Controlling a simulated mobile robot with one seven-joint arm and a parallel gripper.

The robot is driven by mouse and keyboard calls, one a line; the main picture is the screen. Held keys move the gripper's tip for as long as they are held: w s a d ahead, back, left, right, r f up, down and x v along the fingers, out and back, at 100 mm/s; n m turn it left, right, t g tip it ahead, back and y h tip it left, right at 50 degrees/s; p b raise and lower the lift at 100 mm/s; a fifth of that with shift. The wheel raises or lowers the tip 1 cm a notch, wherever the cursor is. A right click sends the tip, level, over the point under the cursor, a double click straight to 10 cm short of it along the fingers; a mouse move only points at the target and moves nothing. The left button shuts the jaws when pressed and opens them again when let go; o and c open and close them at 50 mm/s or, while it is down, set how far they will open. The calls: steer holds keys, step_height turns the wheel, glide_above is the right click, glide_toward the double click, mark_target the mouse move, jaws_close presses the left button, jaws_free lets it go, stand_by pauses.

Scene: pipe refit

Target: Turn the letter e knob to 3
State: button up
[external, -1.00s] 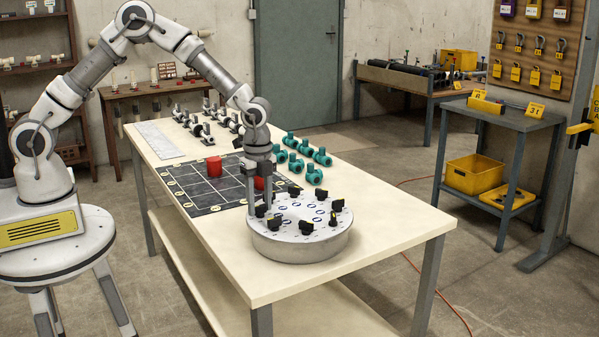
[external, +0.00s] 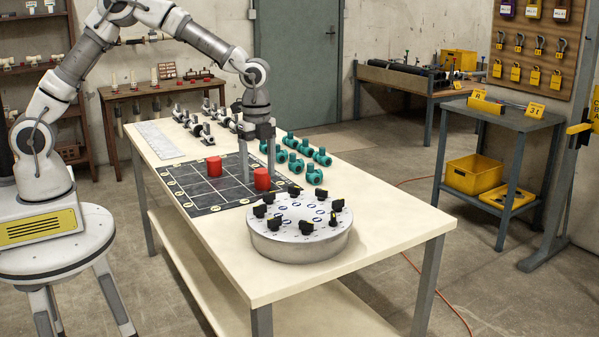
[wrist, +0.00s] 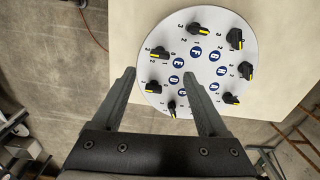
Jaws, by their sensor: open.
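A round silver-grey turntable-like panel (external: 300,243) stands on the near end of the table, with several black knobs around its rim. In the wrist view the panel (wrist: 208,88) shows blue letter discs and small numbers beside the knobs. The disc that appears to read E (wrist: 179,62) is beside a black knob with a yellow pointer line (wrist: 160,53); its exact setting is too small to read surely. My gripper (external: 257,178) is open and empty above the gridded mat, behind the panel. In the wrist view my gripper (wrist: 159,74) has its fingers apart, overlapping the panel's near side.
Two red cylinders (external: 214,166) (external: 262,179) stand on the dark gridded mat (external: 200,193), the right one close to my fingers. Teal pipe fittings (external: 314,174) stand at the table's right edge. Bare tabletop (external: 395,225) lies right of the panel.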

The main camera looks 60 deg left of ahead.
step_height(320, 180, up, 8)
glide_above(260, 205)
steer(key=shift+r, duration=0.2)
steer(key=d+f+m+y+p, duration=0.1)
steer(key=d+y+p, duration=0.3)
steer(key=d+p, duration=0.25)
steer(key=x, duration=1.7)
steer(key=shift+f, duration=0.15)
steer(key=shift+c, duration=0.2)
jaws_close()
steer(key=shift+f+y, duration=0.1)
steer(key=shift+y, duration=0.2)
